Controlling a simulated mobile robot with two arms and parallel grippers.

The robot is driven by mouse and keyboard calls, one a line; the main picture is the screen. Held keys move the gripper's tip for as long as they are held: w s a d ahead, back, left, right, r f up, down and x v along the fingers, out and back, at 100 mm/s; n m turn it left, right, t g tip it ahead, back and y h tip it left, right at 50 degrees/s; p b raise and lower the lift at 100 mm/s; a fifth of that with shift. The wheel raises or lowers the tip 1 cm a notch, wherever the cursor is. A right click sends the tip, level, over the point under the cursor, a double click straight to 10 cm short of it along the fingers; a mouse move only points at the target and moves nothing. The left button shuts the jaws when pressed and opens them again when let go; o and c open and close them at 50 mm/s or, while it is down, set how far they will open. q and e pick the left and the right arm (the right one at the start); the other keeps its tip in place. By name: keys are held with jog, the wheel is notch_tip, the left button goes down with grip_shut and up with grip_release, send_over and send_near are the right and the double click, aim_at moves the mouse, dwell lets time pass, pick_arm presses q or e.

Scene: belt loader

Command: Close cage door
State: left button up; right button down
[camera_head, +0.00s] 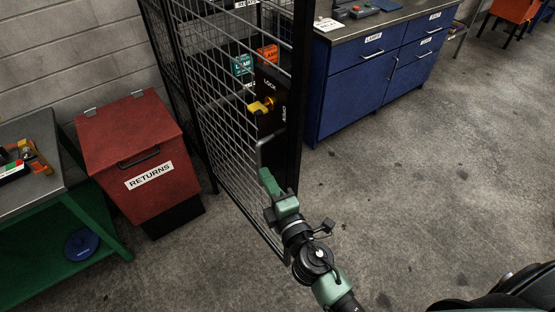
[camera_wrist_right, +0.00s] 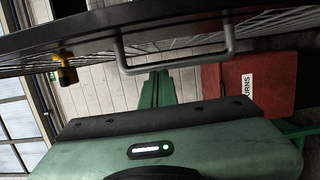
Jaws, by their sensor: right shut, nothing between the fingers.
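The cage door (camera_head: 222,110) is a grey wire mesh panel in a black frame, standing upright; I cannot tell how far it is open. It carries a black lock plate with a yellow knob (camera_head: 262,105), marked LOCK and OPEN. Below the plate is a grey bar handle (camera_head: 260,150), also seen in the right wrist view (camera_wrist_right: 175,66). My right gripper (camera_head: 266,178) is shut and empty, its green fingers just beside the handle's lower part. In the wrist view the fingertips (camera_wrist_right: 158,75) point at the handle; contact is unclear. My left gripper is not in view.
A red RETURNS bin (camera_head: 128,140) stands left of the cage, beside a green-legged bench (camera_head: 35,135). Teal (camera_head: 242,65) and orange bins (camera_head: 267,54) show behind the mesh. A blue cabinet (camera_head: 345,85) stands right of the cage.

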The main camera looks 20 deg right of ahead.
aim_at(279, 166)
jog(key=shift+w+a+r, duration=0.15)
jog(key=shift+w+r, duration=0.05)
jog(key=shift+w, duration=0.85)
jog(key=shift+w+d+f+p, duration=0.15)
jog(key=shift+w+d+p, duration=0.1)
jog(key=shift+d, duration=0.75)
jog(key=shift+w+d+f+p, duration=0.1)
jog(key=shift+w+d+p, duration=0.15)
jog(key=shift+d, duration=0.7)
jog(key=shift+d, duration=0.1)
